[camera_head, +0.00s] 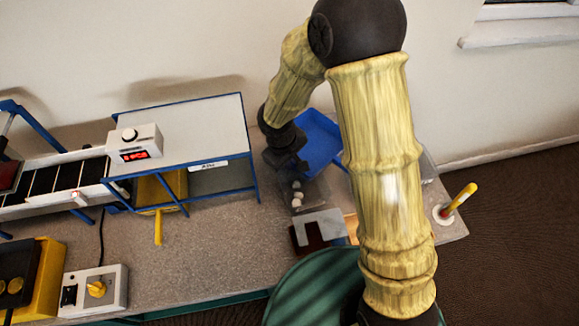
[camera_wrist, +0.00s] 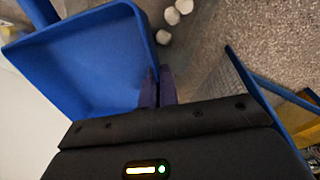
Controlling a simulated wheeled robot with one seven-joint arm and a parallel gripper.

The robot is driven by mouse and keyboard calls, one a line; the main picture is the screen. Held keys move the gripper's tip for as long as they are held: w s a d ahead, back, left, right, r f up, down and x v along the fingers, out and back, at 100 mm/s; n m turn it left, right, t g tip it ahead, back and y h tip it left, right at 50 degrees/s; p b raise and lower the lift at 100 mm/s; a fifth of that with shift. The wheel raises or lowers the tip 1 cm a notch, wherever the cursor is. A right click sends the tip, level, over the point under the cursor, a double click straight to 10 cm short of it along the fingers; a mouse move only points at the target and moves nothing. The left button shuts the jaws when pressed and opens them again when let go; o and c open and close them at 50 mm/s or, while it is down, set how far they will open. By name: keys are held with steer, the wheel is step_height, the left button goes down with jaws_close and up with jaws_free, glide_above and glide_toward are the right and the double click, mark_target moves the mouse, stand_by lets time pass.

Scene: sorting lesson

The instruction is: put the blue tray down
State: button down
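The blue tray (camera_head: 322,143) is at the back of the table, to the right of the blue-framed shelf and partly hidden behind my arm in the head view. In the wrist view the tray (camera_wrist: 85,62) is large and close, its open inside facing the camera. My gripper (camera_wrist: 158,88) has its two dark fingers close together at the tray's edge, with the tray's wall between them. In the head view my gripper (camera_head: 298,163) is at the tray's left side. I cannot tell whether the tray's underside touches the table.
Several small white pieces (camera_head: 297,196) lie on the table just in front of the tray. A blue-framed shelf (camera_head: 205,125) stands close on the left. A dark red block and grey plate (camera_head: 318,228) are nearer. A yellow-handled stick (camera_head: 460,196) stands at the right.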

steer(key=shift+f, duration=1.4)
steer(key=shift+f+b, duration=0.2)
steer(key=shift+b, duration=0.15)
steer(key=c, duration=1.7)
jaws_free()
steer(key=s+r, duration=0.1)
steer(key=r, duration=0.4)
steer(key=s+a+r+p, duration=0.1)
steer(key=r, duration=0.5)
steer(key=s+a+r+p, duration=0.1)
steer(key=r, duration=0.5)
